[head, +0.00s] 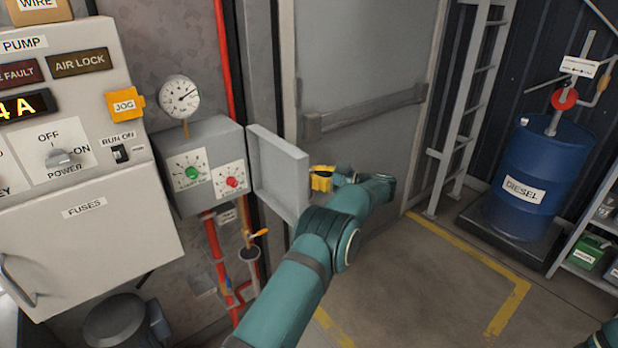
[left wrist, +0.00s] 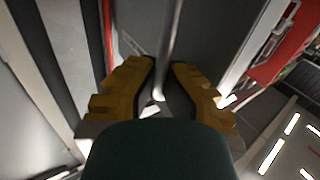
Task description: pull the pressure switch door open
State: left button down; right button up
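The grey pressure switch box (head: 203,167) hangs on the wall below a round gauge, with a green and a red dial on its face. Its door (head: 278,172) stands swung out to the right, well open. My left gripper (head: 322,179) is just right of the door, on its outer side, and its yellow fingers are partly hidden by my arm. In the left wrist view the two fingers (left wrist: 163,80) are apart, with a thin grey bar (left wrist: 171,40) running between them. I see gaps beside the bar near the finger bases. My right gripper is out of view.
A control cabinet (head: 100,235) with a fuses door stands at left. Red pipes (head: 216,245) run below the box. Behind my left arm is a grey door with a push bar (head: 375,108). A blue diesel drum (head: 543,165) and a ladder stand at right. The middle floor is clear.

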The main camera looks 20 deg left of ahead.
pick_arm(q)
jog(key=shift+w+a+r, duration=0.1)
jog(key=shift+w+r, duration=0.05)
jog(key=shift+r, duration=0.1)
jog(key=c, duration=1)
grip_release()
jog(key=shift+a, duration=0.1)
jog(key=shift+c, duration=0.2)
jog(key=shift+r, duration=0.1)
